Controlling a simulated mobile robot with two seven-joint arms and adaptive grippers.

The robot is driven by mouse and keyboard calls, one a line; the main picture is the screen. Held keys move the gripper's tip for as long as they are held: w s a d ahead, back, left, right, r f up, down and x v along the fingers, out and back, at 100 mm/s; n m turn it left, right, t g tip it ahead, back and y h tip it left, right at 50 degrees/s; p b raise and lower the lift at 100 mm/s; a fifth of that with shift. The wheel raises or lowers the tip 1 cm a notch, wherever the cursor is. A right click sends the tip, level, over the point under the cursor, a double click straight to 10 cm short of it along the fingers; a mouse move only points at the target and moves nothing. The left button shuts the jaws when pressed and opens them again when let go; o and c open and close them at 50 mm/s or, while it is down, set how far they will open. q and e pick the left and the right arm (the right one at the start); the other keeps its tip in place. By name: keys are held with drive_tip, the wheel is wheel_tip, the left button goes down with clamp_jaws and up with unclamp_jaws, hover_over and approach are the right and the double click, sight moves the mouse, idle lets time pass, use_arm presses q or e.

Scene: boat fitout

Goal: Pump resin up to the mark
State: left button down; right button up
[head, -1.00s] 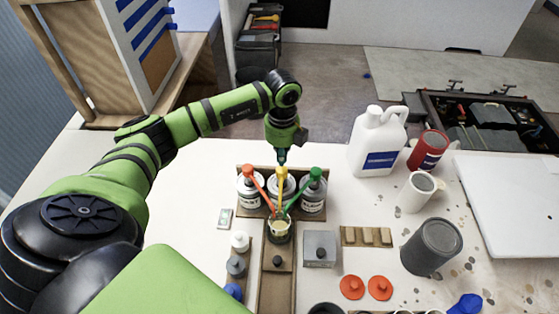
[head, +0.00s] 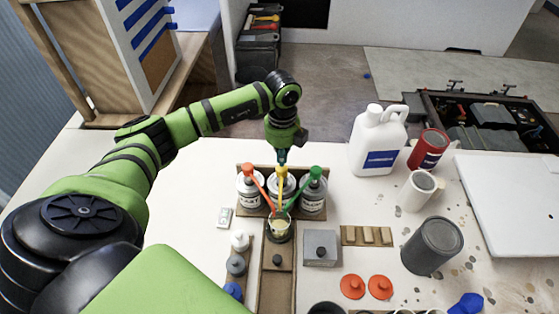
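Three cans stand in a wooden rack (head: 240,204), with an orange-red pump (head: 257,184) on the left, a yellow pump (head: 282,173) in the middle and a green pump (head: 314,175) on the right. Their spouts lean toward a clear cup (head: 279,230) in front, which holds some pale yellowish content. Its mark and exact level are too small to tell. My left gripper (head: 282,158) points down with its fingertips together, at the top of the yellow pump and seemingly touching it. My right gripper is not in view.
A white jug (head: 378,142), a red can (head: 428,150), a white cup (head: 418,190) and a grey can (head: 432,246) stand on the right. Orange lids (head: 352,287) and a grey block (head: 320,248) are nearer. A small pale device (head: 225,218) lies left of the rack.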

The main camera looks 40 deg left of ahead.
sight(282, 169)
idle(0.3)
use_arm(q)
drive_tip(key=shift+f, duration=0.15)
drive_tip(key=shift+s+f+b, duration=0.1)
drive_tip(key=shift+f+b, duration=1.7)
drive_tip(key=shift+f, duration=0.5)
drive_tip(key=shift+r, duration=0.2)
drive_tip(key=shift+r+p, duration=1.8)
drive_tip(key=shift+r, duration=0.45)
drive_tip(key=shift+r+p, duration=1.15)
drive_tip(key=shift+r, duration=0.4)
